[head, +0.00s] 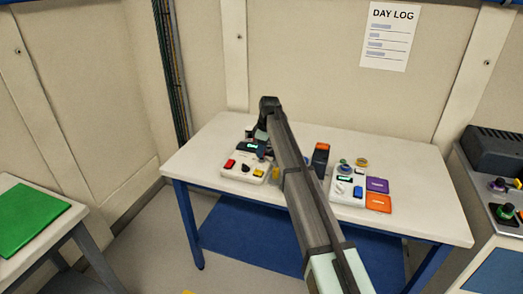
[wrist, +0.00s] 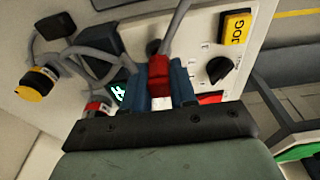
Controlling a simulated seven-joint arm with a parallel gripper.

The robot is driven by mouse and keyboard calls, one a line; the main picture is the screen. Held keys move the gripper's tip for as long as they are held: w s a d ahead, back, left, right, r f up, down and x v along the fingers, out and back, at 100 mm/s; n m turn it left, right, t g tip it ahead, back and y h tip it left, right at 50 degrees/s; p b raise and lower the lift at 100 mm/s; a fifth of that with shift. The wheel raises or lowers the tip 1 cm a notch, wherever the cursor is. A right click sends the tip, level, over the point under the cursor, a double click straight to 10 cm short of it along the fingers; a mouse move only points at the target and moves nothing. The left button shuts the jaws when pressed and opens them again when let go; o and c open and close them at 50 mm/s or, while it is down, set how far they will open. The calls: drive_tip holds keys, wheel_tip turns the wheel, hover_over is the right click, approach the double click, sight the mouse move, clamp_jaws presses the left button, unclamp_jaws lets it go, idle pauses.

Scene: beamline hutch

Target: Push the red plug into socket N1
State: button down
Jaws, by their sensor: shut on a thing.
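In the wrist view my gripper (wrist: 161,82) has its two blue fingers closed on a red plug (wrist: 159,72). A grey cable runs from the plug toward the top of the picture. The plug is over or against a white panel box (wrist: 196,50); I cannot tell whether its tip is in a socket. No N1 label can be read, and the fingers and plug hide the panel right beneath them. In the head view the white panel box (head: 237,173) is at the left of the table, with my arm's end above its back part; the plug cannot be made out there.
Near the plug are a yellow JOG button (wrist: 236,25), a black knob (wrist: 221,68) and a partly hidden red button (wrist: 211,98). A yellow cabled plug (wrist: 38,83) and a red-and-white one (wrist: 97,106) are at left. A second control box (head: 345,187) stands farther right on the table (head: 420,213).

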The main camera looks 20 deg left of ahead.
drive_tip(key=shift+f, duration=0.6)
idle(0.5)
drive_tip(key=c, duration=0.8)
unclamp_jaws()
